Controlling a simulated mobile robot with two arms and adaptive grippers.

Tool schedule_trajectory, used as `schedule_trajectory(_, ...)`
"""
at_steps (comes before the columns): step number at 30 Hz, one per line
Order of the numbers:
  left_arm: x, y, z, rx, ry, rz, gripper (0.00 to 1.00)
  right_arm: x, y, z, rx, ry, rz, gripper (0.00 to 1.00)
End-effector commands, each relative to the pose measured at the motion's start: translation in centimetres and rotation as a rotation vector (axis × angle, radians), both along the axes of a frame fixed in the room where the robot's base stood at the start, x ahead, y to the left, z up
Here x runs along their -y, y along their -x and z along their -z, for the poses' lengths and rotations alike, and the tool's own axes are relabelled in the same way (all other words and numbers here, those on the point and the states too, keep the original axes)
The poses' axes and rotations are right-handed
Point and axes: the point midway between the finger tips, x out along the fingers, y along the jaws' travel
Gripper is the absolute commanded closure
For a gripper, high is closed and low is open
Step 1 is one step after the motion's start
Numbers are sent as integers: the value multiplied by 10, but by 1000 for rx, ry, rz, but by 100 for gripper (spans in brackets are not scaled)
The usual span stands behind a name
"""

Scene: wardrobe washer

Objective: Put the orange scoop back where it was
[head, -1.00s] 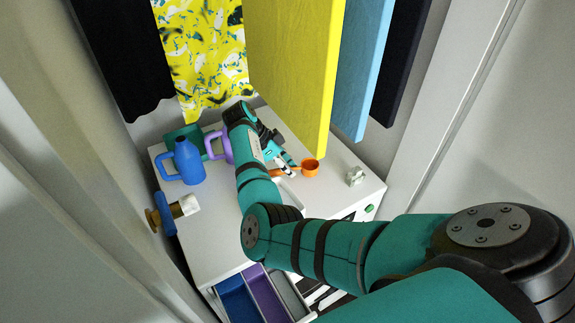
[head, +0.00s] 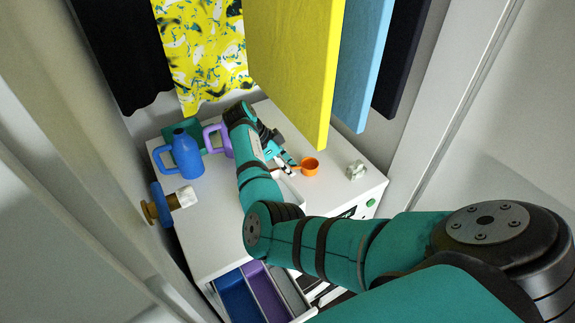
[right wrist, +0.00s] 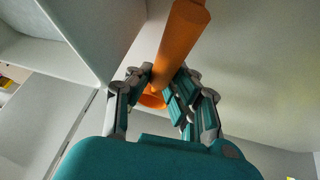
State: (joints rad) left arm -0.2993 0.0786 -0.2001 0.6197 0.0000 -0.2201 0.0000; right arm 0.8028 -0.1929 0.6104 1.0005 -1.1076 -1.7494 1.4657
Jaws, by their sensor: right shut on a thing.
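The orange scoop (head: 310,166) is over the right part of the white top (head: 222,222), with its round bowl to the right of my gripper. I cannot tell whether it touches the surface. My right gripper (head: 286,164) is shut on the scoop's handle. In the right wrist view the orange scoop (right wrist: 180,42) runs between the fingers, its thick handle end toward the top and an orange rounded part beyond the fingers. My left gripper is not in view.
A blue jug (head: 184,158) and a purple-handled container (head: 214,140) stand at the back left. A small pale object (head: 356,170) sits at the right. Hanging clothes, including a yellow one (head: 290,70), are close behind the arm. Below, a drawer (head: 240,300) is open.

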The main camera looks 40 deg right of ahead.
Motion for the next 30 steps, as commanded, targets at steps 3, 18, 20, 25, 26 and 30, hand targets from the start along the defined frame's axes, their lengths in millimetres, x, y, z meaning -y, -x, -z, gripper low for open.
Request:
schedule_trajectory(3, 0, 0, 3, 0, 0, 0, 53, 0, 0, 3, 0, 1, 0, 100)
schedule_trajectory(18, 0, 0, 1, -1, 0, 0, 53, 0, 0, 2, -1, 0, 1, 56)
schedule_trajectory(20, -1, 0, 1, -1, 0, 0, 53, 0, 0, 1, -1, 0, 1, 56)
schedule_trajectory(25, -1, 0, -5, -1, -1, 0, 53, 0, 0, -5, 0, 0, 0, 56)
schedule_trajectory(26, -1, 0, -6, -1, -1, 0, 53, 0, 0, -7, 0, 0, 0, 56)
schedule_trajectory(30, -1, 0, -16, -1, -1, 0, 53, 1, 0, -18, -1, 0, 1, 56)
